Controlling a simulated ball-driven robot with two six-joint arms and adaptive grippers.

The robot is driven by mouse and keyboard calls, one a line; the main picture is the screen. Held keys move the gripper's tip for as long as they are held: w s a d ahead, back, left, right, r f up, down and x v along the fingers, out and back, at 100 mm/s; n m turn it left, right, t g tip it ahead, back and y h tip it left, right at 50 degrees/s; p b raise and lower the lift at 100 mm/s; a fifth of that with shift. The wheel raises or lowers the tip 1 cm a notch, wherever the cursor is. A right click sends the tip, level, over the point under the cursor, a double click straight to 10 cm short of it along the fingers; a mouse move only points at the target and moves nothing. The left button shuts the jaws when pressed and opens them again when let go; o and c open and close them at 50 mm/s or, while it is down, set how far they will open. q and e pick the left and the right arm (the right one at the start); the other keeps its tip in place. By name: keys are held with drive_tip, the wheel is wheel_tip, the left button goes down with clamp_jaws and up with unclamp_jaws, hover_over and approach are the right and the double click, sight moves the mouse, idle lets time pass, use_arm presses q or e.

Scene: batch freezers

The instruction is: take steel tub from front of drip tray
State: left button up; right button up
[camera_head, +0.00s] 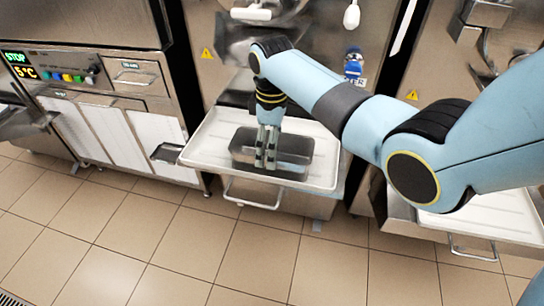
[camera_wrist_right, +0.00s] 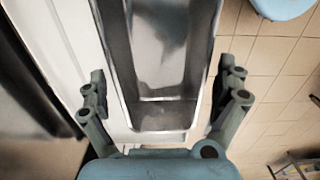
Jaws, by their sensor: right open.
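The steel tub (camera_head: 297,151) is a shiny, open rectangular container resting on the white drip tray (camera_head: 207,139) in the head view. In the right wrist view the tub (camera_wrist_right: 168,75) runs lengthwise away from me and appears empty, with the white tray (camera_wrist_right: 75,75) beside it. My right gripper (camera_head: 266,160) reaches down over the tub, hiding part of it. In the right wrist view my right gripper (camera_wrist_right: 168,95) is open, with one finger on each side of the tub's near end. I cannot tell whether the fingers touch it. My left gripper is not in view.
A freezer front (camera_head: 225,75) stands behind the tray. A wire handle (camera_head: 252,202) projects below the tray's front edge. A machine with a display and white panels (camera_head: 108,130) stands at left. Another white tray (camera_head: 490,215) is at right. The tiled floor (camera_head: 150,245) in front is clear.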

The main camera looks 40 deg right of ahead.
drive_tip(key=shift+f, duration=0.55)
drive_tip(key=c, duration=1.3)
drive_tip(key=shift+c, duration=0.2)
drive_tip(key=shift+r, duration=0.1)
